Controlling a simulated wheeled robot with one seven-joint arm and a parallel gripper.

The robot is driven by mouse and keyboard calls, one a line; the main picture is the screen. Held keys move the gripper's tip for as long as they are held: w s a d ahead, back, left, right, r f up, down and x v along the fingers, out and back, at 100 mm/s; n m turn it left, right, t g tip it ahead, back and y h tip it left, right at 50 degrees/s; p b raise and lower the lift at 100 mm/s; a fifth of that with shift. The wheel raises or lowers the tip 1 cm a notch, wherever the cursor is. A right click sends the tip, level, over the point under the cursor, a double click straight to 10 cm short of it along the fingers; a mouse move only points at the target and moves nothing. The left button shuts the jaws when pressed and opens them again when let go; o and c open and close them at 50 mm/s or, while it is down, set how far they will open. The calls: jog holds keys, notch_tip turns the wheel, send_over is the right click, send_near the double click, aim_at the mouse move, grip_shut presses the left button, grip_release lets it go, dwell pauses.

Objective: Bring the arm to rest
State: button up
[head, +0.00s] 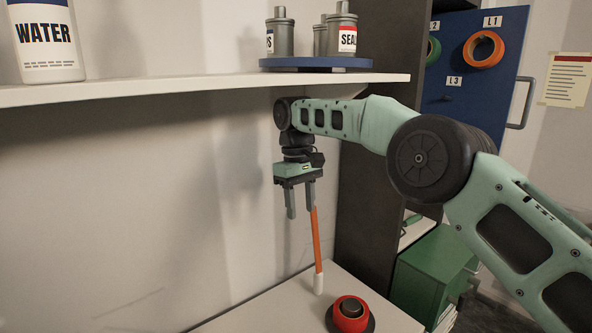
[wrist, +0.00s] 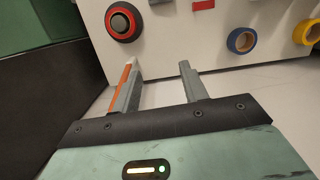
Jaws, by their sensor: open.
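My gripper (head: 301,212) hangs below the shelf with its two fingers pointing down, apart and with nothing between them. It also shows in the wrist view (wrist: 158,66), its fingers spread. An orange rod (head: 317,245) with a white lower end stands slightly tilted near the right finger in the head view. In the wrist view an orange strip (wrist: 121,75) runs along the left finger; I cannot tell whether it touches. My arm reaches in from the right, bent at the elbow.
A red and black round knob (head: 350,312) is on the white bench (head: 275,312). The shelf (head: 180,88) holds a WATER bottle (head: 48,40) and a blue tray (head: 315,64) with grey canisters. A green box (head: 425,275) is at right. Blue (wrist: 241,40) and yellow (wrist: 306,30) rings show in the wrist view.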

jog(key=s+f+n+y+b, duration=0.15)
jog(key=s+b, duration=0.25)
jog(key=s, duration=0.6)
jog(key=s+f+m+b, duration=0.1)
jog(key=s+f+b, duration=0.25)
jog(key=s, duration=0.55)
jog(key=s+d+f+b, duration=0.2)
jog(key=s+d+f, duration=0.2)
jog(key=s, duration=0.3)
jog(key=s+d+f+t+b, duration=0.1)
jog(key=s+d+f+b, duration=0.1)
jog(key=s+d+f, duration=0.2)
jog(key=s+d+f+b, duration=0.2)
jog(key=s+d+f, duration=0.2)
jog(key=s, duration=0.6)
jog(key=shift+s+d+m+t+b, duration=0.3)
jog(key=shift+s+d+m, duration=0.15)
jog(key=shift+d, duration=0.1)
jog(key=shift+f, duration=0.1)
